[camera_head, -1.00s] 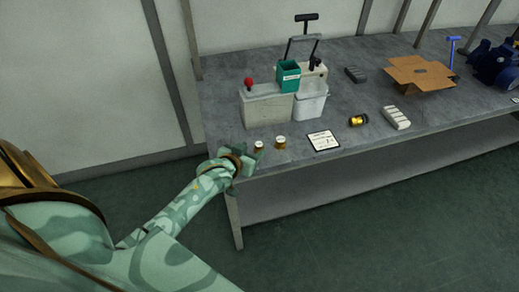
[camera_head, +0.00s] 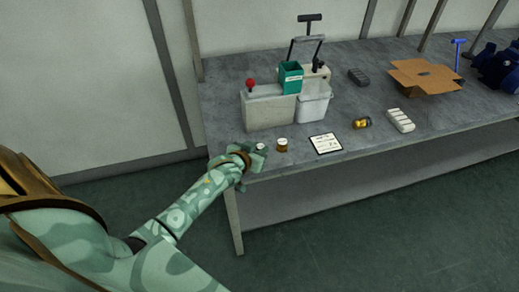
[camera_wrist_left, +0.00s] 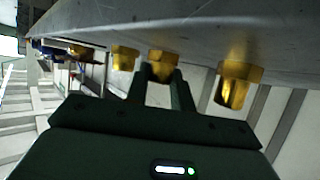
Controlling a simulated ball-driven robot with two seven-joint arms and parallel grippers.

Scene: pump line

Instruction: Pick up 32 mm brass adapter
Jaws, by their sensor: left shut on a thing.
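A brass adapter (camera_wrist_left: 160,66) stands on the bench between the fingers of my left gripper (camera_wrist_left: 158,88) in the left wrist view. The gripper is shut on it, and the adapter looks still at the bench surface. In the head view, the left gripper (camera_head: 258,156) is at the bench's front left edge, and the held adapter's pale top (camera_head: 261,146) shows past the fingers. A second brass fitting (camera_head: 282,146) stands just right of it. The wrist view shows more brass fittings, a nearer one (camera_wrist_left: 236,86) and another (camera_wrist_left: 123,58). Their sizes are not readable.
A white label card (camera_head: 326,144), a yellow-black part (camera_head: 361,123), a pale block (camera_head: 400,120) and an open cardboard box (camera_head: 424,77) lie to the right.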

